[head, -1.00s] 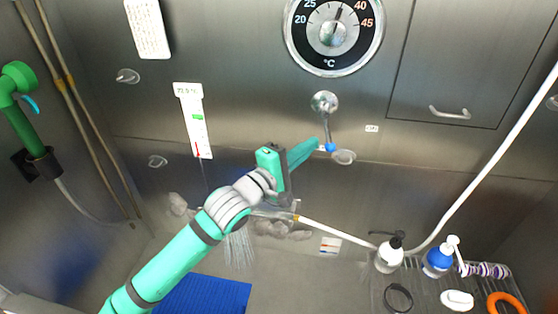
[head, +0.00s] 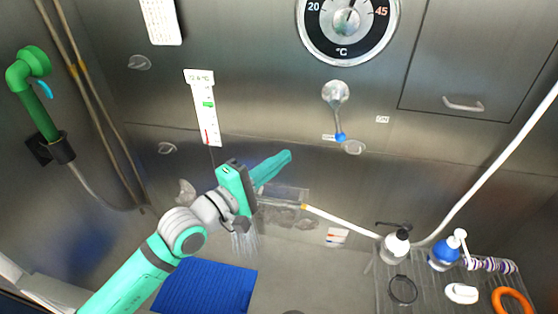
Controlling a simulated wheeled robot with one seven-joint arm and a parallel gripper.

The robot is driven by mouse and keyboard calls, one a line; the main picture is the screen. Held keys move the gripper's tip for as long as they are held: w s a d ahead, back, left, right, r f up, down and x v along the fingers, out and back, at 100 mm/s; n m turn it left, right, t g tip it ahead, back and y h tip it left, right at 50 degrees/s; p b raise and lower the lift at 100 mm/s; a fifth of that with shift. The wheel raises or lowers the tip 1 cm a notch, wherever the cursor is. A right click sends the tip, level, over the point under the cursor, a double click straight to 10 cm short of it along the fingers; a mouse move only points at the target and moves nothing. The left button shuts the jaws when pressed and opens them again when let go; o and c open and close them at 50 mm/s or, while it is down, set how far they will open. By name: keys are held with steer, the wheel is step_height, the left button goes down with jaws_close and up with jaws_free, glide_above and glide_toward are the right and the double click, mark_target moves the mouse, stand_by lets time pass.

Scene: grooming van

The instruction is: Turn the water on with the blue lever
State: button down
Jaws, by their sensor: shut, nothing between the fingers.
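The lever hangs from a round silver hub (head: 335,92) on the steel back wall. Its blue tip (head: 340,137) points almost straight down. A small white label sits just left of the tip, too small to read, and an "ON" label (head: 382,119) is to the right of the hub. My gripper (head: 289,155) is shut and empty, left of and a little below the blue tip, with a clear gap between them. Pale streaks like water spray (head: 245,243) show below my gripper, partly hidden by it.
A round temperature dial (head: 347,25) is above the lever. A clear knob (head: 353,147) is right beside the blue tip. A green shower head (head: 30,65) hangs at left. A blue mat (head: 205,288) lies below. Bottles (head: 395,245) stand on a rack (head: 425,288) at right.

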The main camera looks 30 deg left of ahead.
stand_by(0.4)
steer(key=shift+w+a+n+t+y, duration=0.1)
steer(key=shift+a+n+t+y, duration=0.2)
steer(key=shift+n, duration=0.2)
steer(key=shift+d+h, duration=0.4)
glide_toward(338, 117)
steer(key=w+a+f, duration=0.3)
steer(key=w+f, duration=0.1)
steer(key=shift+w+d+r, duration=0.3)
steer(key=shift+w+d, duration=0.35)
steer(key=shift+d, duration=0.25)
steer(key=shift+w+d+r, duration=0.25)
steer(key=shift+w+d, duration=0.4)
steer(key=shift+d, duration=0.25)
steer(key=shift+w+a, duration=0.1)
